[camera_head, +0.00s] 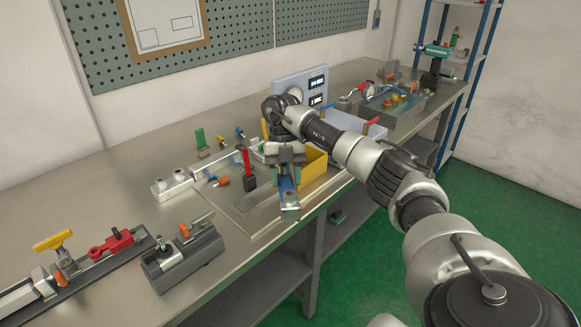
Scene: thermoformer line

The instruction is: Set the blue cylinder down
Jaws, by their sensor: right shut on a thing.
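My right gripper (286,170) reaches in from the right and points down over the front part of the bench. It is shut on the blue cylinder (288,187), which hangs below the fingers with a grey metal end (290,212) at the bottom. The cylinder is near the front edge of a light board. I cannot tell whether its lower end touches the board. The gripper hides its upper part. My left gripper is not in view.
A yellow bin (314,166) stands just right of the cylinder. A red-handled part (248,170) stands to its left. A grey fixture (183,256) and a rail with red and yellow parts (82,264) lie at the front left. The metal bench (110,195) has bare room at left.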

